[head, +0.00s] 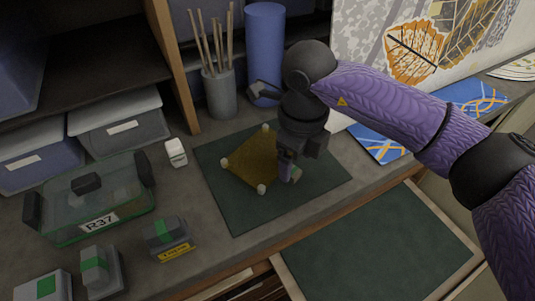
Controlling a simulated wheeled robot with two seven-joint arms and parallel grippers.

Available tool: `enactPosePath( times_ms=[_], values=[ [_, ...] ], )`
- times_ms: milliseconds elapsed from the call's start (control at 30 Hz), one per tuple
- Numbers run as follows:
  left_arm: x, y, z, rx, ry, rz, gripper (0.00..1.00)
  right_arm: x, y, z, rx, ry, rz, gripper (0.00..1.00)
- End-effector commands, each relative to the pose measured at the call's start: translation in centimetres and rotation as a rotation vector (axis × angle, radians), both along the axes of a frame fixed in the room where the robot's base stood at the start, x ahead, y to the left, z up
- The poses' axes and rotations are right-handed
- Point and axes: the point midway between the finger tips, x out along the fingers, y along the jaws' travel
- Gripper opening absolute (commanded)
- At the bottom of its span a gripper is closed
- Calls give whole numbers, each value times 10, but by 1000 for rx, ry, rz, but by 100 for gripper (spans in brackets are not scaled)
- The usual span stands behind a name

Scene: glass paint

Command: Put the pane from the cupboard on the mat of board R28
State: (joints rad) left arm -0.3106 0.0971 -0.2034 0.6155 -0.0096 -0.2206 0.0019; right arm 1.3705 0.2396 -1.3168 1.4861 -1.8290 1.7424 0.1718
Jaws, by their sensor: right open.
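A yellow-amber pane (252,160) with small white pieces at its corners lies on or just above a dark green mat (235,215) on the counter. My right gripper (288,172) reaches down from the right, at the pane's right-hand corner. It is open. The wrist hides that corner, so I cannot tell whether the fingers touch the pane. No R28 label is readable. My left gripper is out of view.
A lidded green box (95,205) labelled R37 and several small grey-green blocks (168,236) stand left. A white block (176,152), a brush cup (219,92) and a blue cylinder (264,50) stand nearby. A dark green panel (380,245) sits lower at the front right.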

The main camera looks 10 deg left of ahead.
Motion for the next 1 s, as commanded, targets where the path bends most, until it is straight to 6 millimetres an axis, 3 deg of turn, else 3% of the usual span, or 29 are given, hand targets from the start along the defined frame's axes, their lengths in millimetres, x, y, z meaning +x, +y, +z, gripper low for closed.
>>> enactPosePath(
  times_ms=[167, 400, 767, 1000],
  values=[
    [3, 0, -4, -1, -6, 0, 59, -1, -2, -30, 2, 3, -1, 79],
    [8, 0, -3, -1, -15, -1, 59, -1, -2, -32, 3, 1, 1, 79],
    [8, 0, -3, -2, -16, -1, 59, -1, -1, -32, 4, 1, 1, 3],
    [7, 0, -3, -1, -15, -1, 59, -1, -1, -32, 4, 1, 1, 0]
  ],
)
